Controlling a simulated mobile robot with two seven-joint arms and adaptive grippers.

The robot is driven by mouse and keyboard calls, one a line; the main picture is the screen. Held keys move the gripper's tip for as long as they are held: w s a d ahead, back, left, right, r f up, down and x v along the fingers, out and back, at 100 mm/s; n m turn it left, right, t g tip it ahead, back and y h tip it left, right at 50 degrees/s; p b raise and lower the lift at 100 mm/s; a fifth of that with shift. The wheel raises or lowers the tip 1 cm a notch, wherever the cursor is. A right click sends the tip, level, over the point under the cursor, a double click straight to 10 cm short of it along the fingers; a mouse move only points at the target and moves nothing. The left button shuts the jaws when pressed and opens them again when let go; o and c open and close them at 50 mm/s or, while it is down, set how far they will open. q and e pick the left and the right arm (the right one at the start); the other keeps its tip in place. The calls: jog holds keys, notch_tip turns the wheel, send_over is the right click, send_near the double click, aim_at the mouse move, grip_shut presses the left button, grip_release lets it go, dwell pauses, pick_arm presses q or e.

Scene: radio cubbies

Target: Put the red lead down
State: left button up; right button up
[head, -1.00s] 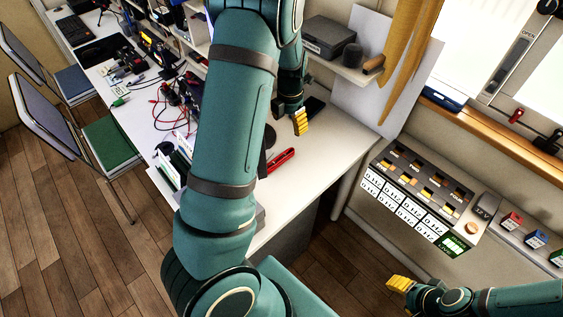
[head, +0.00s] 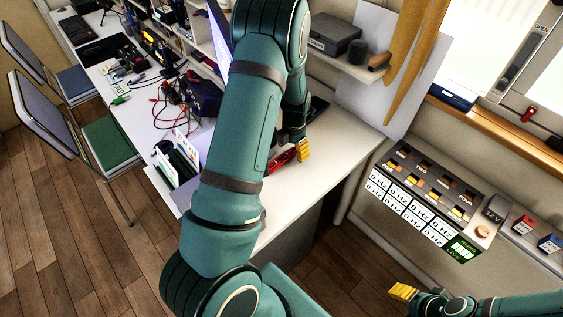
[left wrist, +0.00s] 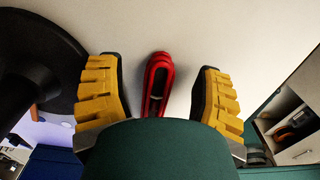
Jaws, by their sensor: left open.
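The red lead (head: 283,159) lies on the white desk (head: 322,172), partly hidden by my left arm in the head view. In the left wrist view the red lead (left wrist: 157,82) is a looped red piece between the two yellow fingers. My left gripper (left wrist: 160,95) is open, with a gap on each side of the lead. In the head view my left gripper (head: 303,150) is just beside the lead, over the desk. My right gripper (head: 403,291) is at the bottom right, away from the desk; its jaws are too small to judge.
A round black base (left wrist: 35,70) stands close to the left finger in the wrist view. A switch panel (head: 425,200) is at the right. A shelf with a grey box (head: 335,36) is behind. Cables and devices crowd the desk's left; its front right is clear.

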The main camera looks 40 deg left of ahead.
pick_arm(q)
jog(key=shift+f, duration=0.5)
grip_shut()
jog(key=shift+r, duration=0.15)
